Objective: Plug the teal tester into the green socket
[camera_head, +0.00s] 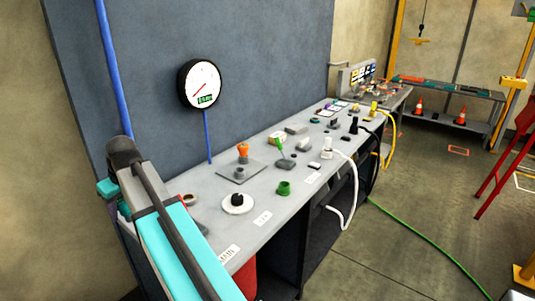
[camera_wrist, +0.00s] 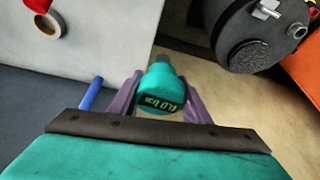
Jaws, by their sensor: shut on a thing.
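The teal tester (camera_wrist: 162,88) is between the purple fingers of my gripper (camera_wrist: 163,84) in the wrist view. Its display reads about 0.0 bar upside down, and its grey tip points away from my wrist. In the head view my arm is at the left, its far end beside the bench's left end; the fingers are mostly hidden there. A short green cup-shaped piece (camera_head: 283,188), which looks like the green socket, stands upright on the bench near its front edge, well right of my arm. I cannot make out the socket in the wrist view.
The grey bench (camera_head: 220,180) holds a white disc with a black knob (camera_head: 238,202), an orange-topped fitting (camera_head: 243,151) and a green lever (camera_head: 279,146). A round gauge (camera_head: 200,83) hangs behind. A dark cylinder (camera_wrist: 250,40) is right in the wrist view; a tape roll (camera_wrist: 48,24) is upper left.

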